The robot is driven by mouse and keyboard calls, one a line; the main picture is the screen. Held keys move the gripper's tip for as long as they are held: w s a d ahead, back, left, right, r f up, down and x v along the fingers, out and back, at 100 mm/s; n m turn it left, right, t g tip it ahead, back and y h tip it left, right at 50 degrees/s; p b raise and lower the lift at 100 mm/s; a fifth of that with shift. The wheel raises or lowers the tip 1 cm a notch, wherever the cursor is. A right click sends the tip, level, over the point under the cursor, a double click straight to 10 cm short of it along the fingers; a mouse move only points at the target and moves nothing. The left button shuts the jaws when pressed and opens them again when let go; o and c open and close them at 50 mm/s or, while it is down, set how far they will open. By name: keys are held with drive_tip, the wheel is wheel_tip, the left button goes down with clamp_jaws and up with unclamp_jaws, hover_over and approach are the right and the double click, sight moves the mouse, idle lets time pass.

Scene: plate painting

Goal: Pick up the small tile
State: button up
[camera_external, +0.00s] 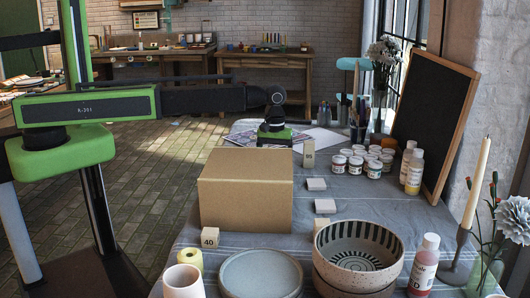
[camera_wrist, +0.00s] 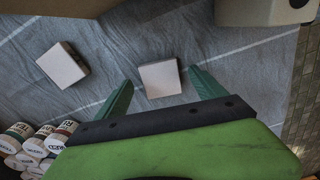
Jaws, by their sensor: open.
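Two small pale square tiles lie flat on the grey tablecloth to the right of the cardboard box, a farther tile (camera_external: 316,184) and a nearer tile (camera_external: 325,206). The wrist view also shows two tiles: a left tile (camera_wrist: 62,65) and a middle tile (camera_wrist: 160,83). My gripper (camera_external: 274,124) is behind the box in the external view, its lower part hidden. In the wrist view my gripper (camera_wrist: 160,77) is open, with the middle tile framed between its green fingers and no contact visible. I cannot match the tiles between views.
The cardboard box (camera_external: 246,190) stands left of the tiles. A numbered block (camera_external: 309,154) stands at its far right corner. Paint jars (camera_external: 374,167) cluster at the right. A bowl (camera_external: 358,258) and plate (camera_external: 260,275) stand in front.

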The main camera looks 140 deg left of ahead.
drive_tip(key=shift+f, duration=0.85)
drive_tip(key=shift+r, duration=0.2)
drive_tip(key=c, duration=1.5)
drive_tip(key=shift+r, duration=0.1)
wheel_tip(320, 180, up, 10)
drive_tip(key=p, duration=1)
